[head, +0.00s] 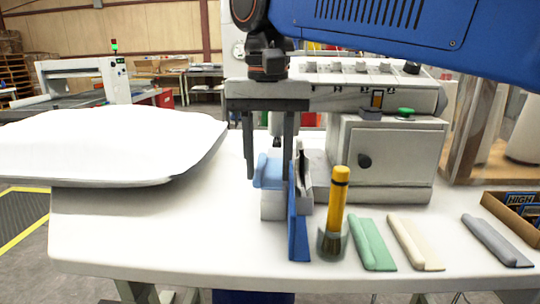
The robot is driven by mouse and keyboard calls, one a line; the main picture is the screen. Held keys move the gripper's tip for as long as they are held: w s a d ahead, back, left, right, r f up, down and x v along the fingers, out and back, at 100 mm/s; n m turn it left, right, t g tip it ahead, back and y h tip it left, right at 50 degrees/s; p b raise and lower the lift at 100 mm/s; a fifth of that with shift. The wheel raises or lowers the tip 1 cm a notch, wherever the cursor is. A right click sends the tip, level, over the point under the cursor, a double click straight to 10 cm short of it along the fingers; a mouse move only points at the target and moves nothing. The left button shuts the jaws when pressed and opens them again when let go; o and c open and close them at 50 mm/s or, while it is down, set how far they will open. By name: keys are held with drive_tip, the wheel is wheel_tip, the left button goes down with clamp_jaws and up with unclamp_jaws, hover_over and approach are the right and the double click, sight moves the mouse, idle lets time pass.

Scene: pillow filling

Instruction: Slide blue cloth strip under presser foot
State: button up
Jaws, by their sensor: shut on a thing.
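The light blue cloth strip (268,171) is between the two dark fingers of my gripper (270,176). My gripper points down and is shut on the strip. The strip is directly above a pale block (272,207) at the front of the sewing machine (388,150); I cannot tell whether they touch. A small part hangs below the machine's head behind my fingers, but I cannot make out the presser foot clearly. My fingers and the strip hide much of that area.
An upright blue plate (297,225) stands just right of the block. A yellow-handled brush in a cup (332,243) is beside it. Green (372,242), cream (415,242) and grey (496,240) strips lie right. A white pillow (105,145) fills the left. The front-left tabletop (160,235) is clear.

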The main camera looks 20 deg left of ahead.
sight(271, 162)
wheel_tip(271, 162, down, 2)
drive_tip(key=shift+f, duration=0.1)
drive_tip(key=shift+w+a+f, duration=0.15)
drive_tip(key=shift+w+a, duration=0.1)
drive_tip(key=shift+w, duration=0.9)
drive_tip(key=shift+w+a+f, duration=0.15)
drive_tip(key=shift+w+a, duration=0.15)
drive_tip(key=shift+w, duration=0.85)
drive_tip(key=shift+w+a+f, duration=0.15)
drive_tip(key=shift+w+a, duration=0.1)
drive_tip(key=shift+w, duration=0.9)
drive_tip(key=shift+s+f, duration=0.1)
drive_tip(key=shift+f, duration=0.3)
drive_tip(key=o, duration=1.1)
